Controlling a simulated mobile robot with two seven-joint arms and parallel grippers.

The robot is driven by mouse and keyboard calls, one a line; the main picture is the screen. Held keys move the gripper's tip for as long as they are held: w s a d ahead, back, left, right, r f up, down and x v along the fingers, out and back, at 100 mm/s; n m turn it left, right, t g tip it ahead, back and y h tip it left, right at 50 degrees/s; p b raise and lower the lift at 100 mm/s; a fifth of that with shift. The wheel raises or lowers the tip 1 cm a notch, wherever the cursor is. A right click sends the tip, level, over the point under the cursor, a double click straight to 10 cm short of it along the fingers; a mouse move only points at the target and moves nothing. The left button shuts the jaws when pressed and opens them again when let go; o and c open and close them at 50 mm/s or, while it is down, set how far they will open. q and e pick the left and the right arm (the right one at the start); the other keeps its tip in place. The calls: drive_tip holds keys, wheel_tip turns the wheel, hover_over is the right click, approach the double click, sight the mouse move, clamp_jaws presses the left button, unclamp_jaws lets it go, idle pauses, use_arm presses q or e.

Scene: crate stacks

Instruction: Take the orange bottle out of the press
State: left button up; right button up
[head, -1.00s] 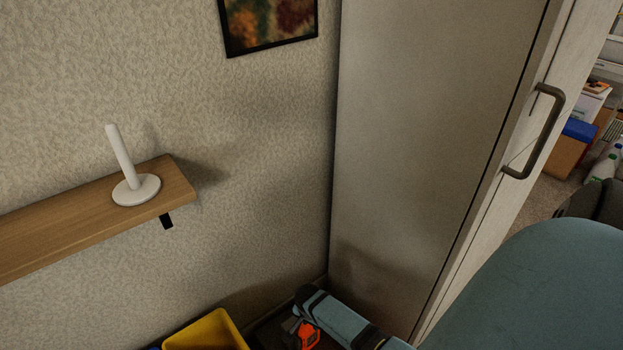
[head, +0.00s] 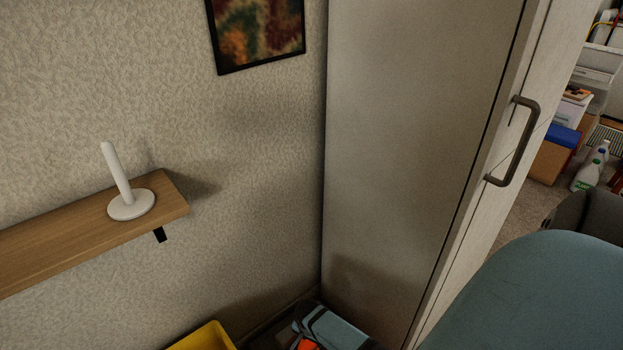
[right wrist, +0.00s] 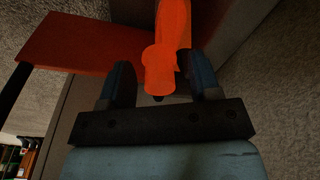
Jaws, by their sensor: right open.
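The press (head: 410,120) is a tall pale cabinet at the right of the wall in the head view, with a dark bar handle (head: 524,143) on its narrow front. Its inside does not show there. In the right wrist view my right gripper (right wrist: 160,85) is open. A bright orange object (right wrist: 172,30), which looks like the bottle, reaches between its two fingers; I cannot tell whether it touches them. In the head view a small orange patch (head: 307,344) shows at the bottom edge; I cannot tell what it is. My left gripper is not in view.
A reddish-brown board (right wrist: 85,42) is beside the orange object in the right wrist view. A wooden wall shelf (head: 60,233) holds a white upright holder (head: 131,205). A yellow container (head: 207,338) is at the bottom edge. White bottles (head: 588,172) and boxes stand far right.

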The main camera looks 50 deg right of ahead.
drive_tip(key=shift+r, duration=0.2)
use_arm(q)
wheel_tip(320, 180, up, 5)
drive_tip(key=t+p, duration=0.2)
drive_tip(key=p, duration=0.2)
use_arm(e)
drive_tip(key=r, duration=0.6)
drive_tip(key=shift+s+a+r, duration=0.15)
drive_tip(key=shift+a+r, duration=0.1)
drive_tip(key=shift+a, duration=0.15)
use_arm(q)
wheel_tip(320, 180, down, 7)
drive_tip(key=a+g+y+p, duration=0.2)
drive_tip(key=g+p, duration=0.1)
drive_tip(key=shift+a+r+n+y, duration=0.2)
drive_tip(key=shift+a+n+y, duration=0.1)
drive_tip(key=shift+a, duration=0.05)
use_arm(e)
wheel_tip(320, 180, up, 7)
drive_tip(key=shift+s+a, duration=0.15)
drive_tip(key=shift+a, duration=0.25)
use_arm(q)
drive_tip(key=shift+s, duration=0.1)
use_arm(e)
drive_tip(key=shift+f, duration=0.1)
